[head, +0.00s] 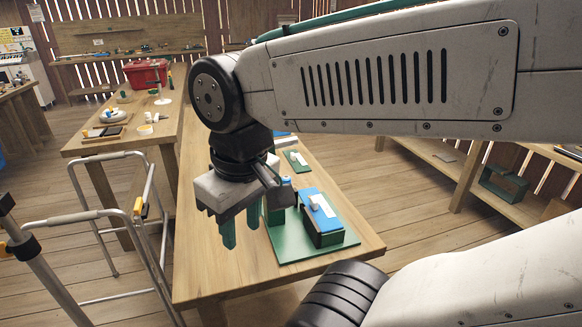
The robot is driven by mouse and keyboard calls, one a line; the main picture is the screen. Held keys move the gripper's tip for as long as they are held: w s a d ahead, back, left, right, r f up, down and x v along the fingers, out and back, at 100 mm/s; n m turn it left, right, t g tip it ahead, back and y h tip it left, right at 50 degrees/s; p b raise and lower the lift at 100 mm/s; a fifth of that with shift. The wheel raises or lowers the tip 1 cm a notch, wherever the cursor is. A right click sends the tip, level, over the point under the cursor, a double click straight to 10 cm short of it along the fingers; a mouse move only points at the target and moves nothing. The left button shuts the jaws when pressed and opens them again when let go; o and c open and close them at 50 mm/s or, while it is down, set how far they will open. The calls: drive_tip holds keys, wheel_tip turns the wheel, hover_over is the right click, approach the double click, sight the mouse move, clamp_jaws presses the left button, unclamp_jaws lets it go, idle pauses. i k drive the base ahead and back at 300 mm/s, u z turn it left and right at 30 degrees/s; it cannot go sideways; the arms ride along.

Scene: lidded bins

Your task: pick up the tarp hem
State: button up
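A white piece (323,206) lies on the cover. I cannot make out a separate hem. The box stands on a green board (288,240) on the wooden table. My gripper (241,236) points down with its two green fingers apart and nothing seen between them. It is to the left of the box, above the table by the board's left side. Part of the board and things behind the gripper are hidden by it.
The wooden table (225,278) has bare room at its front. A metal walker-like frame (110,215) stands close on the left. Another table (88,148) behind it holds a red toolbox (146,73) and small items. A low shelf (520,208) runs along the right.

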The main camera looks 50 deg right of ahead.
sight(326, 219)
drive_tip(key=u, duration=0.05)
drive_tip(key=k, duration=0.4)
drive_tip(key=z, duration=0.4)
drive_tip(key=i, duration=0.35)
drive_tip(key=z, duration=2.8)
drive_tip(key=k, duration=1)
drive_tip(key=u, duration=0.85)
